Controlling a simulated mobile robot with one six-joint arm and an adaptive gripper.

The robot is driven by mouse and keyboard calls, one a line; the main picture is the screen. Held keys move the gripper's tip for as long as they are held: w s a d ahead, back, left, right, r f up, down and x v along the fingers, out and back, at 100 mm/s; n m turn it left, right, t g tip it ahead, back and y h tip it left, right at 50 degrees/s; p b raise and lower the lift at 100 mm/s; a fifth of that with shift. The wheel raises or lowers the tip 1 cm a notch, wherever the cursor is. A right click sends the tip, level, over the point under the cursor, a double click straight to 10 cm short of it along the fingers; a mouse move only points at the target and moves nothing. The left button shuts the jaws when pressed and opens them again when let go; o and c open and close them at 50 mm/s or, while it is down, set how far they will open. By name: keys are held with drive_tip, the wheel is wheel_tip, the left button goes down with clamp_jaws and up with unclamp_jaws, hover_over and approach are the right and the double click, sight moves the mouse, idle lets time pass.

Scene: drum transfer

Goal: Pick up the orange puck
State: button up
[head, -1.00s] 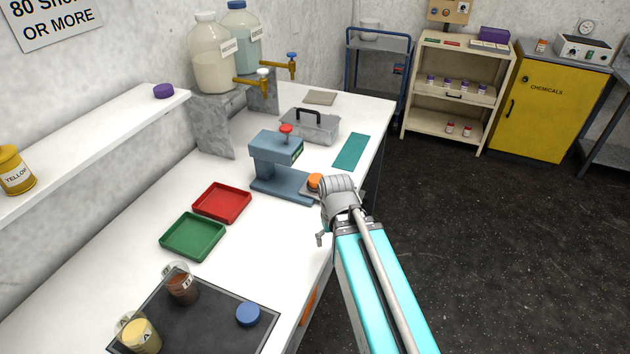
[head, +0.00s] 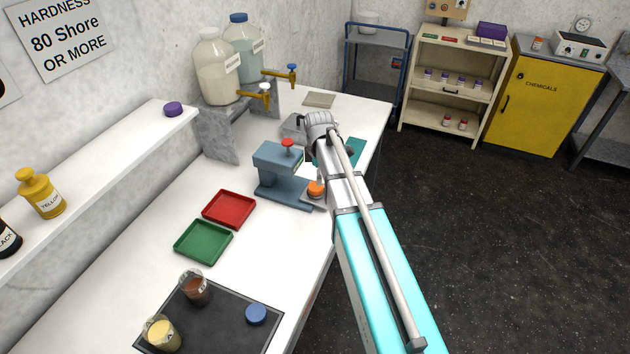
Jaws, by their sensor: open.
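My arm passes just to the right of the puck in the head view. The grey end joint of my arm is beyond the puck, over the far part of the bench. The fingers of my gripper cannot be made out; the arm hides them. The puck is not held.
A red tray (head: 229,224) and a green tray (head: 179,241) lie left of the tester. A dark mat (head: 235,327) with cups and a blue puck (head: 256,314) is nearer. Dispensing bottles stand behind.

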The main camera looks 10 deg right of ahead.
drive_tip(key=w+r+n+p, duration=0.1)
drive_tip(key=w+n, duration=0.1)
drive_tip(key=w+r+n+p, duration=0.1)
drive_tip(key=w+r+n, duration=0.1)
drive_tip(key=shift+w+r, duration=0.1)
drive_tip(key=shift+w, duration=0.25)
drive_tip(key=shift+f, duration=0.2)
drive_tip(key=b, duration=0.9)
hover_over(316, 187)
wheel_tip(316, 187, down, 8)
drive_tip(key=shift+a+f, duration=0.1)
drive_tip(key=shift+f, duration=0.05)
drive_tip(key=shift+f, duration=0.1)
drive_tip(key=f+b, duration=0.2)
drive_tip(key=f, duration=0.1)
drive_tip(key=shift+w+b, duration=0.2)
drive_tip(key=shift+b, duration=0.15)
drive_tip(key=shift+f+b, duration=1)
drive_tip(key=shift+b, duration=0.05)
